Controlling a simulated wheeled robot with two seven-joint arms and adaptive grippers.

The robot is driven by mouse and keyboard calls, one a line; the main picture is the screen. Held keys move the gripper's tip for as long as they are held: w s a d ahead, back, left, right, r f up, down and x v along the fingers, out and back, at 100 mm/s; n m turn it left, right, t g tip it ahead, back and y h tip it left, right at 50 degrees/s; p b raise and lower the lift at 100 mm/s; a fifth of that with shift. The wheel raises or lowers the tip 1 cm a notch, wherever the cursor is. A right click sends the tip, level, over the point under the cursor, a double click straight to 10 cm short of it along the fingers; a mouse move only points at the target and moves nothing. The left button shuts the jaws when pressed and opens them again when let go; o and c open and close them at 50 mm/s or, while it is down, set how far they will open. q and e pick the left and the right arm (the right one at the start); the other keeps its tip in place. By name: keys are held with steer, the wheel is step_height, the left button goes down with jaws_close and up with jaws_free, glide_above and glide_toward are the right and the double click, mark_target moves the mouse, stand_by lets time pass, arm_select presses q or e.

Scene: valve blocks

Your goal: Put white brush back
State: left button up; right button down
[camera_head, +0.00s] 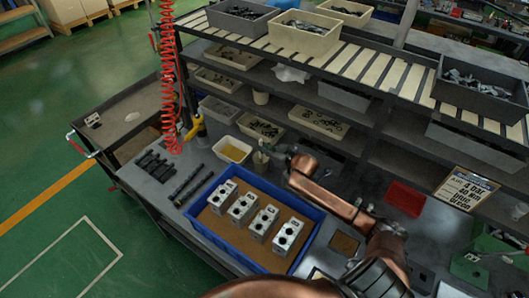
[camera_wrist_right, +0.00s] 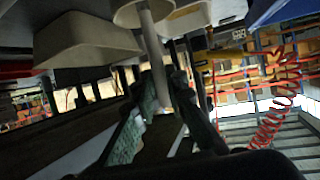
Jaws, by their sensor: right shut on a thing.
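My right gripper (camera_head: 268,150) is over the bench behind the blue tray. It is shut on the pale shaft of the white brush (camera_wrist_right: 153,50), which lies between the two fingers (camera_wrist_right: 163,100) in the wrist view. A pale cup (camera_head: 260,158) stands right under the gripper. In the wrist view its rim (camera_wrist_right: 140,22) is at the far end of the shaft. The shaft overlaps the cup's mouth; I cannot tell how deep it sits. The brush is too small to make out in the head view. My left gripper is not in view.
The blue tray (camera_head: 189,218) with several metal valve blocks (camera_head: 242,206) lies in front. A yellowish container (camera_head: 233,150) stands left of the cup. Shelves with bins (camera_head: 261,127) rise behind. A red coiled hose (camera_head: 168,80) hangs left, and a red tray (camera_head: 405,199) lies right.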

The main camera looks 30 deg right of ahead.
steer(key=shift+f, duration=1.3)
steer(key=c, duration=1.9)
jaws_free()
steer(key=shift+c, duration=0.2)
steer(key=v, duration=1.2)
steer(key=shift+p, duration=0.35)
steer(key=shift+d, duration=0.1)
